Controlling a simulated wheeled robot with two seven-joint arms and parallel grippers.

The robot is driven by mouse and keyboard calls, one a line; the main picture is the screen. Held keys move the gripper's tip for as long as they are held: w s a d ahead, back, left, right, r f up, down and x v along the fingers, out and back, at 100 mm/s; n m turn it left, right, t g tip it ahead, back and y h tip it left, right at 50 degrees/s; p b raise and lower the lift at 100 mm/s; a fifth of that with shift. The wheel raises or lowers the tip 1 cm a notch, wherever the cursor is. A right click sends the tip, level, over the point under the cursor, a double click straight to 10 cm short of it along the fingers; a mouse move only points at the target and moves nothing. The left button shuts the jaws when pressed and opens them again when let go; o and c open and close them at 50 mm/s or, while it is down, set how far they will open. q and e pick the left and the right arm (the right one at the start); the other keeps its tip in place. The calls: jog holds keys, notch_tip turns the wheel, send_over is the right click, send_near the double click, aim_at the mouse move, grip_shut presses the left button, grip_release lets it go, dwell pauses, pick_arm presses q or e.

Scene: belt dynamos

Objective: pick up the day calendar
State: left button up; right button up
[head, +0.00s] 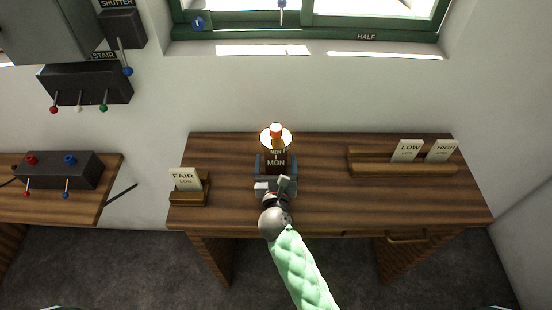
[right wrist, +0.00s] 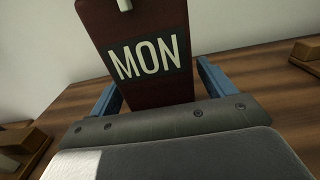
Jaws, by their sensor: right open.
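The day calendar (head: 276,162) is a dark red-brown block with a pale "MON" on a black plate. It stands at the middle of the wooden desk. In the right wrist view the calendar (right wrist: 146,55) fills the upper middle, and its top edge is cut off. My right gripper (head: 276,168) reaches it from the front. In the wrist view the blue fingers of the right gripper (right wrist: 158,88) are open, one on either side of the block's lower part. The fingertips are partly hidden, and contact cannot be told. My left gripper is not in view.
A glowing lamp (head: 275,134) shows just behind the calendar. A "FAIR" card holder (head: 189,198) stands at the desk's left. A rack (head: 400,169) with "LOW" and "HIGH" cards is at the right. Bare desk (head: 325,195) lies between. A switch box (head: 70,168) sits on the left bench.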

aim_at(279, 162)
jog(key=c, duration=1.4)
jog(key=shift+r, duration=0.15)
